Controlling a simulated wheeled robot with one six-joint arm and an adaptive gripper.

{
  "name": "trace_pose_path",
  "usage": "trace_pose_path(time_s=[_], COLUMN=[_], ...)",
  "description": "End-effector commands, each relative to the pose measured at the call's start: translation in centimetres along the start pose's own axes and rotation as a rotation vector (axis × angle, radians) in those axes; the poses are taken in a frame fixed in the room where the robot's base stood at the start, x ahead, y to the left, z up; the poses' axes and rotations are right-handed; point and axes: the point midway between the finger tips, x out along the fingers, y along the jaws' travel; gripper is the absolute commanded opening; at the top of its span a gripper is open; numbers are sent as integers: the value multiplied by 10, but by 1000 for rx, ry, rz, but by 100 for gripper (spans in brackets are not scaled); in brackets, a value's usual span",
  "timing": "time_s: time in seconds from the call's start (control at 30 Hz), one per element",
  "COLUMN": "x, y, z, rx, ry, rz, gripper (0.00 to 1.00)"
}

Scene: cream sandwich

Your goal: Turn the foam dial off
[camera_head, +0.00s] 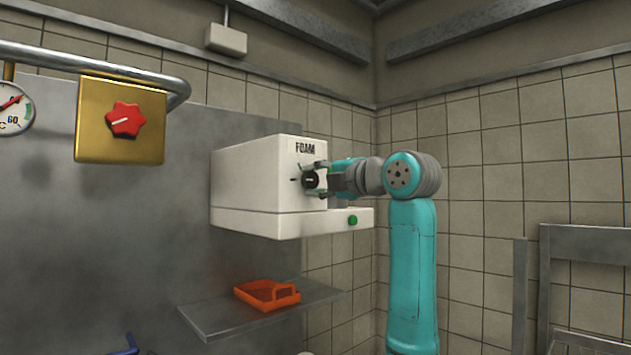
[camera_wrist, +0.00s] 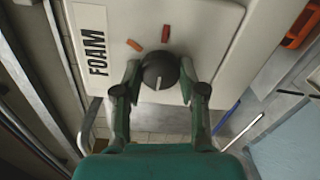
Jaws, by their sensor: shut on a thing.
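The foam dial is a round black knob (camera_wrist: 160,72) with a pale pointer line, on the front of a white box marked FOAM (camera_head: 250,190). In the wrist view the pointer line runs toward the bottom of the picture, toward my gripper's palm. An orange mark (camera_wrist: 134,45) and a red mark (camera_wrist: 166,34) sit on the panel beyond the knob. My gripper (camera_wrist: 160,80) is shut on the knob, one finger on each side. In the head view my gripper (camera_head: 320,180) covers part of the dial (camera_head: 310,181).
A green button (camera_head: 353,220) is on the box's lower ledge. An orange tray (camera_head: 268,295) lies on a metal shelf (camera_head: 225,318) below. A brass box (camera_head: 90,120) with a red knob (camera_head: 125,119) and a gauge (camera_head: 12,108) are at the left.

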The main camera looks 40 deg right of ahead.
Motion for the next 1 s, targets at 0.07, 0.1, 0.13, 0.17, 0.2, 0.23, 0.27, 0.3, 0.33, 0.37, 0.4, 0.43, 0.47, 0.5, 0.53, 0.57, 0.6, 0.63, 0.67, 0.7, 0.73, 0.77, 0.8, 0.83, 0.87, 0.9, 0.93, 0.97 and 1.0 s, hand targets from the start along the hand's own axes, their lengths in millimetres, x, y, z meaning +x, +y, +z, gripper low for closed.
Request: trace_pose_path(time_s=[0.07,0.1,0.13,0.17,0.2,0.23,0.27,0.3,0.33,0.37,0.4,0.43,0.47,0.5,0.53,0.57,0.6,0.63,0.67,0.7,0.73,0.77,0.8,0.83,0.87,0.9,0.93,0.97,1.0], x=[0,0,0,0,0,0,0,0,0,0,0,0,0,0,0,0,0,0,0,0,0,0,0,0,0,0,-1,-3,-6], y=[-2,-2,-2,-2,-2,-2,-2,-2,-2,-2,-2,-2,-2,-2,-2,-2,-2,-2,-1,-1,-1,-1,-1,-1,-1,-1,-1,0,0], z=[0,0,0,0,0,0,0,0,0,0,0,0,0,0,0,0,0,0,0,0,0,0,0,0,0,0,0,0,0], rx=[-7,-10,-12,-13,-15,-15,-15,-15,-15,-15,-15,-15,-15,-14,-14,-14,-14,-14,-14,-14,-14,-14,-14,-14,-14,-14,-14,-14,-14], ry=[1,1,1,1,1,1,1,1,1,1,1,1,1,1,2,1,1,1,1,1,1,1,1,1,1,0,0,0,0], rz=[-4,-4,-4,-4,-4,-4,-4,-4,-4,-4,-4,-4,-4,-4,-4,-4,-4,-4,-3,-3,-3,-2,-2,-2,-2,-1,-1,-1,-1], gripper=[6,6,6,6,6,6,6,6,6,6,6,6,6,43,51,58,66,66,66,66,66,66,66,66,66,66,66,66,66])
